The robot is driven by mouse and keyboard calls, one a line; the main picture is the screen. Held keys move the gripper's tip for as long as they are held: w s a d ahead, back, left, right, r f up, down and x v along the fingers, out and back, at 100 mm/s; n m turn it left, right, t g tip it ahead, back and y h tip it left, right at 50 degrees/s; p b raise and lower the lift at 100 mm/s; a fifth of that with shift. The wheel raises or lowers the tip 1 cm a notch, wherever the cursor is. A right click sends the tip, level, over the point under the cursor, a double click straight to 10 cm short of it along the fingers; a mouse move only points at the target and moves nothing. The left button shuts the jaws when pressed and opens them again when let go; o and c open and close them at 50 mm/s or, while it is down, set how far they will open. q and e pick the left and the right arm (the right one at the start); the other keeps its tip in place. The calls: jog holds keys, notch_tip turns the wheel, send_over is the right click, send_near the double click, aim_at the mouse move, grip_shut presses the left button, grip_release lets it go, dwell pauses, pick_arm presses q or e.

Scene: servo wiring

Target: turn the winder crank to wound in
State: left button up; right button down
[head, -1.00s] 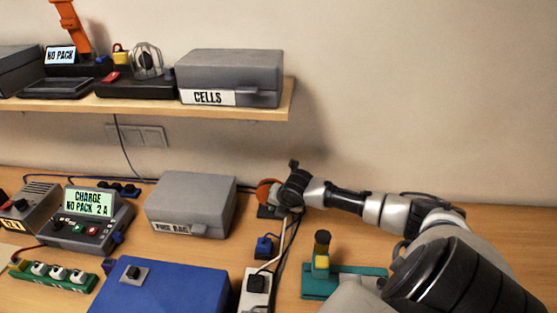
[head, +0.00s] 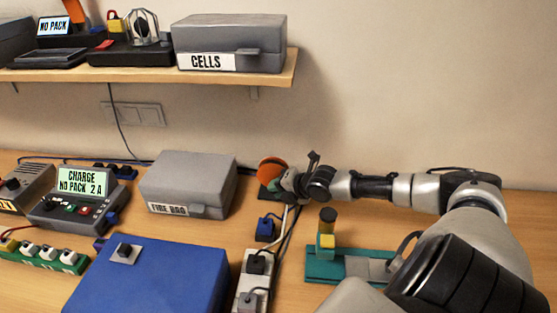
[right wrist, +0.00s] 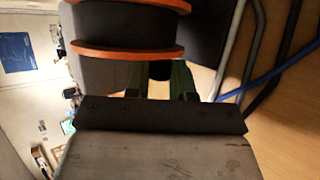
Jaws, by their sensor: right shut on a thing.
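The winder shows as an orange-rimmed reel (head: 272,170) on a dark base at the back of the bench, right of the grey box. My right gripper (head: 285,186) is at the reel's right side and hides part of it. In the right wrist view the reel (right wrist: 125,50) has orange flanges around a dark drum. There my right gripper's fingers (right wrist: 160,94) are shut on a small black piece, apparently the crank handle (right wrist: 160,70), close beside the reel. The crank arm itself is hidden. My left gripper is not in view.
The grey fire bag box (head: 188,182) stands left of the winder. A white power strip (head: 252,282) with cables lies in front. A teal fixture (head: 325,265) stands at the front right, under my right arm. The blue case (head: 150,280) fills the front left.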

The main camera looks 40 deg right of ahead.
dwell(0.3)
jog(key=c, duration=1)
grip_release()
jog(key=shift+o, duration=0.2)
jog(key=shift+s+d, duration=0.1)
jog(key=shift+s, duration=0.05)
jog(key=v, duration=0.3)
jog(key=shift+s+r+p, duration=0.1)
jog(key=shift+s+p, duration=0.1)
jog(key=shift+p, duration=0.2)
jog(key=shift+s+d+r+p, duration=0.1)
jog(key=shift+s+r+p, duration=0.25)
jog(key=shift+s, duration=0.2)
jog(key=shift+p+v, duration=2.45)
jog(key=shift+v, duration=0.45)
jog(key=shift+w+r, duration=0.1)
